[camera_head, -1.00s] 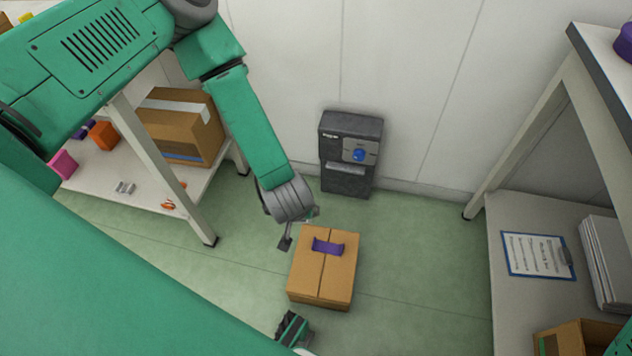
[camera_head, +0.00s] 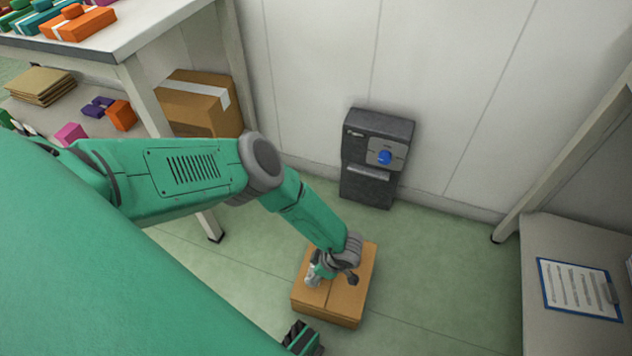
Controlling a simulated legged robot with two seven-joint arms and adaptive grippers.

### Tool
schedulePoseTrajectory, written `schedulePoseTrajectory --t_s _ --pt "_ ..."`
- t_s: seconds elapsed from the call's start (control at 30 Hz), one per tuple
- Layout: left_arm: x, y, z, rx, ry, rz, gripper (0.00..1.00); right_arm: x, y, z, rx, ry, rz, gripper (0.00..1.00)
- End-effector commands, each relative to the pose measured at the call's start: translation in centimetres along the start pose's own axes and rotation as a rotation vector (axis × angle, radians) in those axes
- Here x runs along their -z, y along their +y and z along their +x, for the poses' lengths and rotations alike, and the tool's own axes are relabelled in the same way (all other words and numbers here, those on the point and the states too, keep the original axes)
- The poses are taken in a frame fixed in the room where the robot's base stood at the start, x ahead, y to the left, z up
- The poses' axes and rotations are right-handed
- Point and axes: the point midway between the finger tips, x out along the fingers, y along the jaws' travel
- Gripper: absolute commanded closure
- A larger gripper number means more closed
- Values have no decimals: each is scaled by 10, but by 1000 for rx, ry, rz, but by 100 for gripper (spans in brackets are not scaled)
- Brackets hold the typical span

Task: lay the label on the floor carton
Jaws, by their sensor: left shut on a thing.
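The floor carton (camera_head: 341,303) is a closed brown box on the green floor, below the middle of the head view. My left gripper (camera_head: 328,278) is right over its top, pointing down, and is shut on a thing. From its place that thing is most likely the purple label, but the gripper and wrist hide it, and no purple shows on the carton. I cannot tell whether it touches the carton top.
A dark dispenser (camera_head: 367,192) with a blue knob stands against the wall behind the carton. A shelf with a taped brown box (camera_head: 192,105) is at left. A bench with a clipboard (camera_head: 579,288) is at right. Floor right of the carton is clear.

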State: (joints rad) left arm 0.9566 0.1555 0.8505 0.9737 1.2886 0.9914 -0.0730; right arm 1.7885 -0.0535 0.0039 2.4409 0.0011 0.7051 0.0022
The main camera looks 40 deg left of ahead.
Motion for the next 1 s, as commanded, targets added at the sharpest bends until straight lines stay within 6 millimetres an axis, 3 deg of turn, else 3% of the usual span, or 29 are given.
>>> schedulePoseTrajectory --t_s 0.37,0.73,0.8,1.0 --pt "-18 0 37 -4 11 -1 60 -1 -1 26 1 1 -2 60" --pt "-18 1 42 -2 2 2 60 -1 -1 28 1 1 -1 60" --pt "-17 1 41 -2 2 2 27 -1 -1 27 1 1 -2 60" --pt "-18 0 39 -4 7 1 27 -1 -1 27 1 1 -2 60"
